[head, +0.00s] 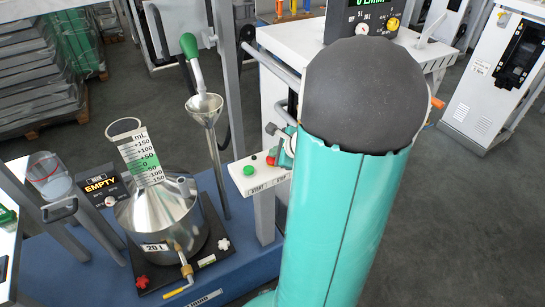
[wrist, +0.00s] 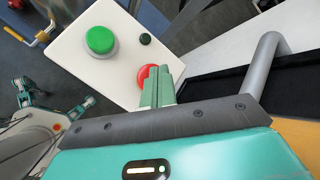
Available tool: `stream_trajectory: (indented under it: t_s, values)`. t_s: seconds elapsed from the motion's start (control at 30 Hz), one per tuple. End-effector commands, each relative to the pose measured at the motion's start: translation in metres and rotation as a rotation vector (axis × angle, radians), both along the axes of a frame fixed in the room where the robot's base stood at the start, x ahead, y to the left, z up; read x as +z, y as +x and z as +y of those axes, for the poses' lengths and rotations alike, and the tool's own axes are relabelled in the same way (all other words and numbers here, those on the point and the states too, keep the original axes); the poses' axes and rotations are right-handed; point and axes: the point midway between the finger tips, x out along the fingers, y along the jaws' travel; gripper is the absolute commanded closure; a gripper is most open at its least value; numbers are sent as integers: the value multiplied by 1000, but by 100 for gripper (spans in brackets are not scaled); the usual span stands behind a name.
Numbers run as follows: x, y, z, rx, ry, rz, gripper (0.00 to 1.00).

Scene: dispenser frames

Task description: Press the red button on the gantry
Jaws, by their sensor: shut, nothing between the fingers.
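The red button (wrist: 146,76) sits on a white panel (wrist: 82,27) in the wrist view. My gripper (wrist: 158,74) is shut and empty, with its green fingertips in front of the red button and hiding its right part. I cannot tell whether they touch it. In the head view the panel (head: 256,184) shows beside my teal arm, with the red button (head: 270,160) next to my gripper; the fingertips are hard to make out there.
A metal measuring can (head: 160,215) with a scale plate and an EMPTY display (head: 102,186) stands on a blue base (head: 228,262) left of the panel. A grey bent handle (wrist: 262,62) rises right of my gripper. A white cabinet (head: 300,45) stands behind.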

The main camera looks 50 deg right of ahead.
Motion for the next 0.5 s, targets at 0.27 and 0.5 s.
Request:
stream_trajectory:
  t_s: [0.27,0.5]
  values:
    - [14,0,0,0,-1,-1,100]
    - [14,0,0,0,0,0,100]
